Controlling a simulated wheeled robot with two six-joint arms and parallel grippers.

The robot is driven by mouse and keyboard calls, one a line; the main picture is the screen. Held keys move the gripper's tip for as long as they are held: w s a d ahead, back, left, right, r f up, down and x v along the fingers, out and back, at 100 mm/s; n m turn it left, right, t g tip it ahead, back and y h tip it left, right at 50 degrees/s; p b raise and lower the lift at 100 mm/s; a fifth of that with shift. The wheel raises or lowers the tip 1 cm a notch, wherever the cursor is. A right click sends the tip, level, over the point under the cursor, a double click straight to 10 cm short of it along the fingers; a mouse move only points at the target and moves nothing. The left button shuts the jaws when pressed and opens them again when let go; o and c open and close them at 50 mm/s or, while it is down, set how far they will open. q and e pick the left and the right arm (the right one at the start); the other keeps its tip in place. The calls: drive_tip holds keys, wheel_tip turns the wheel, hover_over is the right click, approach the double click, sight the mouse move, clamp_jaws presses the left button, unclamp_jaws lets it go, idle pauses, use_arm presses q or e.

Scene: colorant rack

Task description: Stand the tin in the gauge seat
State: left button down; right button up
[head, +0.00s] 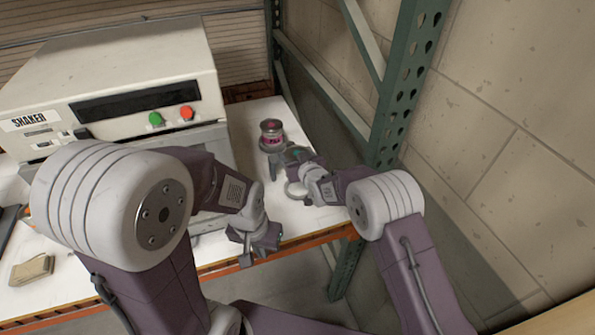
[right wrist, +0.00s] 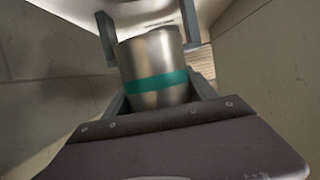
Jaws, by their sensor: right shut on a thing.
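The tin, a plain metal cylinder with a teal band, is between the fingers of my right gripper (right wrist: 150,35) in the right wrist view (right wrist: 160,62). My right gripper is shut on it. In the head view my right gripper (head: 284,163) is over the right end of the white bench top, and only a bit of the teal band shows. Just behind it stands a grey round piece with a magenta band (head: 271,136); I cannot tell whether this is the gauge seat. My left gripper (head: 256,248) hangs at the bench's front edge, with nothing visible in it.
A shaker machine (head: 110,85) with green and red buttons fills the left of the bench (head: 262,112). A green rack post (head: 405,85) and a block wall stand close on the right. A small tan block (head: 32,269) lies at the front left.

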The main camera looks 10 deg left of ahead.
drive_tip(key=f, duration=0.2)
drive_tip(key=f+b, duration=0.1)
drive_tip(key=shift+w+d+f, duration=0.2)
drive_tip(key=shift+f, duration=0.15)
drive_tip(key=shift+w, duration=0.1)
drive_tip(key=f+b, duration=0.2)
drive_tip(key=f, duration=0.1)
drive_tip(key=f+b, duration=0.1)
drive_tip(key=shift+s+f, duration=0.2)
drive_tip(key=shift+s, duration=0.05)
drive_tip(key=shift+w+f, duration=0.1)
drive_tip(key=shift+f, duration=0.2)
drive_tip(key=shift+w, duration=0.1)
drive_tip(key=shift+f, duration=0.15)
drive_tip(key=o, duration=1.8)
